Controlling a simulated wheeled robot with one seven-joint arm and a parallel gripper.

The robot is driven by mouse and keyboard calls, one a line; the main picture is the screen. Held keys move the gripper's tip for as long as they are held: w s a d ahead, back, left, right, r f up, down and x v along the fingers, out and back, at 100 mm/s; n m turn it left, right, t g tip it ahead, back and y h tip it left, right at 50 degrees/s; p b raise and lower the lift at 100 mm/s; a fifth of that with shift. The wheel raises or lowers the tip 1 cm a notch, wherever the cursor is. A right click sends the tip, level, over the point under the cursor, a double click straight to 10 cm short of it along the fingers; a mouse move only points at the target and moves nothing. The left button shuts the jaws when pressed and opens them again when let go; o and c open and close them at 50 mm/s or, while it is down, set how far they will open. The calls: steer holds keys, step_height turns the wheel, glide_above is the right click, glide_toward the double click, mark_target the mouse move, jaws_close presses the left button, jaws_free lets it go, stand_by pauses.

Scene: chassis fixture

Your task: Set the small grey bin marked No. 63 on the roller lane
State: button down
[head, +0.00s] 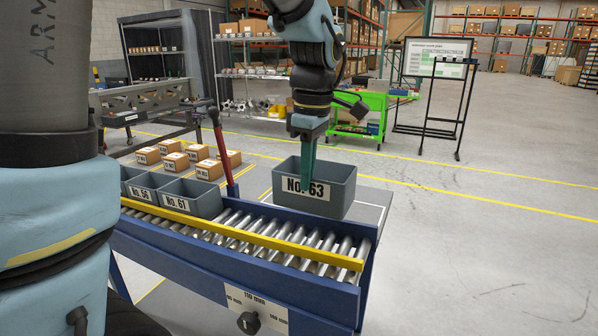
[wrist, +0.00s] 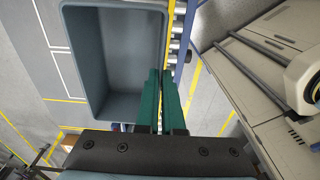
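The small grey bin marked No. 63 (head: 340,199) is upright at the far side of the roller lane (head: 275,232), towards its right end. Its base overlaps the lane's far blue rail in the head view; I cannot tell whether it touches anything below. My gripper (head: 307,172) points down at the bin's label side, one green finger in front of the label. In the wrist view, the green fingers (wrist: 161,100) are close together at the wall of the empty bin (wrist: 110,112), shut on that wall. The rollers (wrist: 179,30) show beside it.
A yellow rail (head: 250,238) runs along the near side. A red lever (head: 222,155) rises behind the bins. The rollers right of No. 61 are bare.

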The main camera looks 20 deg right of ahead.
mark_target(307, 211)
steer(key=shift+f+b, duration=1.7)
steer(key=shift+f, duration=0.25)
steer(key=shift+f+b, duration=0.85)
steer(key=shift+f, duration=0.65)
steer(key=shift+p, duration=0.35)
steer(key=shift+f+b, duration=0.9)
steer(key=shift+f, duration=0.5)
steer(key=c, duration=1)
jaws_free()
step_height(307, 211, up, 8)
steer(key=p, duration=0.7)
steer(key=shift+r, duration=0.1)
